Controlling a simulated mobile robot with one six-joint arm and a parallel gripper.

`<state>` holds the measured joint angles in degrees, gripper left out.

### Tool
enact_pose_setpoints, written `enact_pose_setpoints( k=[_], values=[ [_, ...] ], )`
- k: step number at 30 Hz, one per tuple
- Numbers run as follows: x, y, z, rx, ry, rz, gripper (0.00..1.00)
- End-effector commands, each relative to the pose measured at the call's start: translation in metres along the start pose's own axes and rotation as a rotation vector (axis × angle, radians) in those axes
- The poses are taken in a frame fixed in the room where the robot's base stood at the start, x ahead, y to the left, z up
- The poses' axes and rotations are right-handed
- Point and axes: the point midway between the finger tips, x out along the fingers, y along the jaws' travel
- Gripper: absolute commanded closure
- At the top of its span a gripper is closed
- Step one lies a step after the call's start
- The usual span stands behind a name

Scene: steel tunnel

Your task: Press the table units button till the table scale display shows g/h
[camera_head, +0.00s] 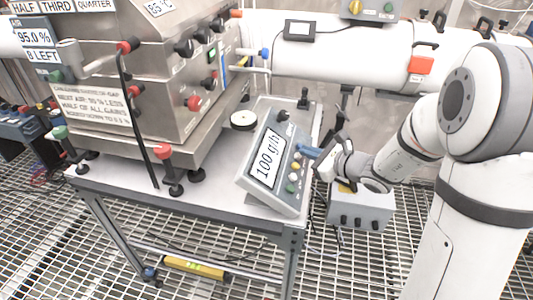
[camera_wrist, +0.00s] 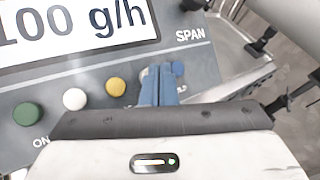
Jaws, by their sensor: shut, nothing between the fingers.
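The table scale (camera_head: 257,192) stands tilted on the steel table. Its display (camera_head: 266,160) reads "100 g/h"; the wrist view also shows "g/h" on the display (camera_wrist: 75,25). A button row has a green button (camera_wrist: 28,114), a white button (camera_wrist: 75,99) and a yellow button (camera_wrist: 116,87). A blue button (camera_wrist: 177,67) is at the row's far end, partly behind my blue fingers. My gripper (camera_wrist: 160,84) is shut and empty, its tips at the blue button; contact cannot be told. It also shows in the head view (camera_head: 308,152). The units label is not readable.
A black SPAN knob (camera_wrist: 192,4) sits above the button row. A large steel machine (camera_head: 150,80) with levers fills the left. A grey box (camera_head: 361,207) hangs beside the table, below my wrist. A white pipe (camera_head: 350,60) runs behind.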

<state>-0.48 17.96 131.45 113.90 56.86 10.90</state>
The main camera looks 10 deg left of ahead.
Motion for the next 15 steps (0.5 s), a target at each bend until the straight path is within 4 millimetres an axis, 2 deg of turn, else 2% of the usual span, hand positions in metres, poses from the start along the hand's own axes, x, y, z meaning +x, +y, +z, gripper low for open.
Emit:
enact_pose_setpoints(
  k=[15],
  values=[
    [-0.033, -0.025, 0.027, -0.001, -0.001, -0.002, 1.00]
  ],
)
